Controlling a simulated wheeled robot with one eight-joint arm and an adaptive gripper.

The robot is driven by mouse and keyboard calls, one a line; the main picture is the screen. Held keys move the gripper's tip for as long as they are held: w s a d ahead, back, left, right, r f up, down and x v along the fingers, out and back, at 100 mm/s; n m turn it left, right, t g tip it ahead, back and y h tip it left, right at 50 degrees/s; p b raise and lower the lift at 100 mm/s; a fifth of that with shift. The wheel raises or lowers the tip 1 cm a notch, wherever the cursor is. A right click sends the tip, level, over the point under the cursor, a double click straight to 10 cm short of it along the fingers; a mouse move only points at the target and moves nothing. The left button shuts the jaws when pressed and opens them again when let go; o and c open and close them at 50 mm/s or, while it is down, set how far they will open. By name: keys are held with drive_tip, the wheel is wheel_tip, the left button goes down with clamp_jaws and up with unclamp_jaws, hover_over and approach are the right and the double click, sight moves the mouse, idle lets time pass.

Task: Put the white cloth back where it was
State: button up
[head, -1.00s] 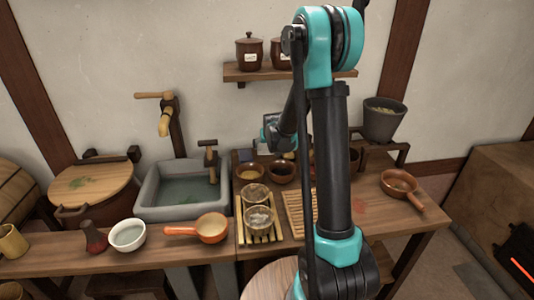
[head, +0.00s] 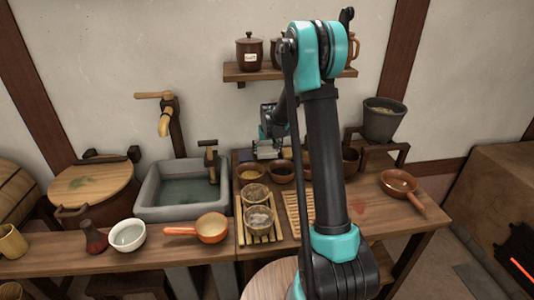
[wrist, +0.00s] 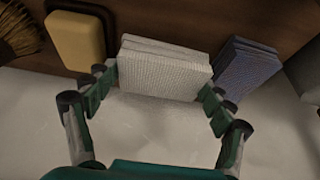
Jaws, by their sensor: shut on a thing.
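The white cloth (wrist: 163,70) is a folded, textured stack between the fingers of my gripper (wrist: 160,90) in the wrist view. The fingers press on its left and right ends. It lies between a yellow block (wrist: 76,40) in a dark holder and a folded blue cloth (wrist: 246,68), close to the blue one. In the head view my gripper (head: 268,146) is at the back of the wooden table, behind the small bowls. I cannot tell whether the white cloth touches the table.
A brush (wrist: 18,32) lies beyond the yellow block in the wrist view. In the head view small brown bowls (head: 250,173) stand in front of my gripper. The stone sink (head: 150,205) is to the left, and a wall shelf (head: 285,74) hangs above.

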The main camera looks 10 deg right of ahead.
drive_tip(key=shift+f, duration=0.8)
drive_tip(key=shift+f, duration=0.1)
drive_tip(key=o, duration=1.2)
drive_tip(key=shift+o, duration=0.2)
drive_tip(key=v, duration=1.2)
drive_tip(key=shift+s, duration=0.1)
